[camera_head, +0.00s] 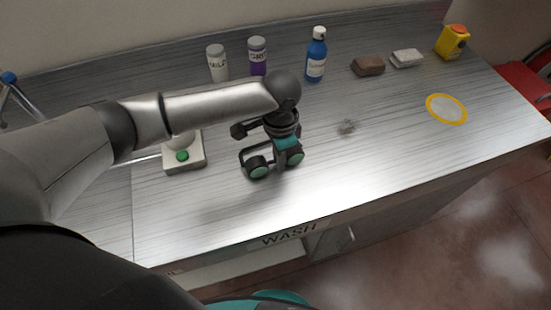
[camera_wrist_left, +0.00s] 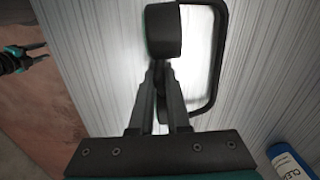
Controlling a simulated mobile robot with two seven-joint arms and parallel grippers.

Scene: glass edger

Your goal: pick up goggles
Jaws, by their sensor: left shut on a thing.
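The goggles (camera_head: 258,171) have dark round cups with green lenses and a thin black strap loop. In the head view they are under my left gripper (camera_head: 277,156), over the grey worktop. In the left wrist view one dark cup of the goggles (camera_wrist_left: 163,32) and the strap show just past the fingertips of my left gripper (camera_wrist_left: 160,70). The left gripper is shut on the goggles' middle. I cannot tell whether they touch the worktop. My right gripper (camera_wrist_left: 38,52) is at the left edge of the left wrist view, empty, its fingers apart.
A white dispenser with a green button (camera_head: 183,163) stands to the left. Behind are a white bottle (camera_head: 217,66), a purple one (camera_head: 257,58) and a blue one (camera_head: 316,60).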

